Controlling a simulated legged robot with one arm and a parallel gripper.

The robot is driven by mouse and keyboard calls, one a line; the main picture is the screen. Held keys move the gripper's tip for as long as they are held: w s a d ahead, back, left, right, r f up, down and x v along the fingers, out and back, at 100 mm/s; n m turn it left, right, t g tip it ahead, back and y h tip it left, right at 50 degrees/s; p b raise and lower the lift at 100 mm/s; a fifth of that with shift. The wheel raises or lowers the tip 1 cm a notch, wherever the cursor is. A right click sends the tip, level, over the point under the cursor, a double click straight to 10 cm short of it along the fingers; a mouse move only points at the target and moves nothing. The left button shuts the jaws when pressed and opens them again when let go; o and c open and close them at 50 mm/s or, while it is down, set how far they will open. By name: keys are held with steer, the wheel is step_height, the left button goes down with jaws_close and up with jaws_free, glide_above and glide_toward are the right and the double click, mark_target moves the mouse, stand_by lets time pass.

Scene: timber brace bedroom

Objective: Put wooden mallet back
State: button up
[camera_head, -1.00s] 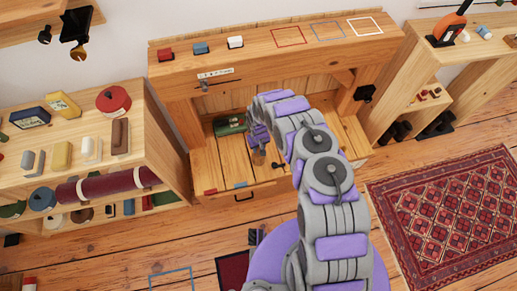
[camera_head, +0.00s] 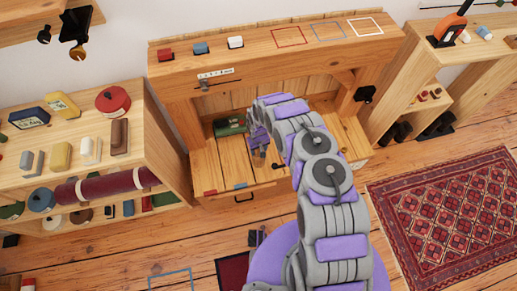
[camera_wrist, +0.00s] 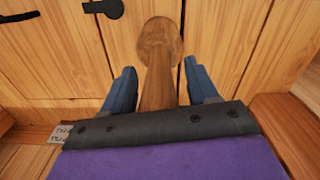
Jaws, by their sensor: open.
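In the wrist view a wooden mallet (camera_wrist: 158,42) shows its round pale-brown end, with its handle running down between my fingers. My gripper (camera_wrist: 158,83) is open, with one blue finger on each side of the handle and a visible gap on both sides. In the head view my gripper (camera_head: 258,146) is low inside the wooden bench (camera_head: 270,62), above its plank deck. My arm and purple wrist partly cover that spot, and the mallet is hard to make out there.
A green box (camera_head: 229,126) sits at the back of the bench deck. Red, blue and white blocks and several coloured outlines line the bench top. A loaded shelf (camera_head: 165,150) stands left, another shelf (camera_head: 440,72) right. A patterned rug (camera_head: 445,215) lies on the floor.

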step_height(320, 180, up, 12)
steer(key=p, duration=0.3)
steer(key=shift+d+r, duration=0.15)
steer(key=shift+r, duration=0.2)
steer(key=d+r+m+h, duration=0.1)
steer(key=d+r, duration=0.3)
steer(key=r, duration=0.3)
steer(key=d+r, duration=0.3)
steer(key=r, duration=0.5)
steer(key=s+d+r+m, duration=0.1)
steer(key=s+d+r, duration=0.3)
steer(key=r, duration=0.5)
steer(key=s+d+r+m, duration=0.1)
steer(key=s+d+r, duration=0.2)
steer(key=r, duration=0.5)
steer(key=s+r, duration=0.5)
steer(key=s, duration=0.6)
steer(key=s+d+r+m+g, duration=0.1)
steer(key=s+r, duration=0.4)
steer(key=s, duration=0.6)
steer(key=s+d+r+m+y, duration=0.1)
steer(key=s+r, duration=0.5)
steer(key=s, duration=0.5)
steer(key=shift+g, duration=0.4)
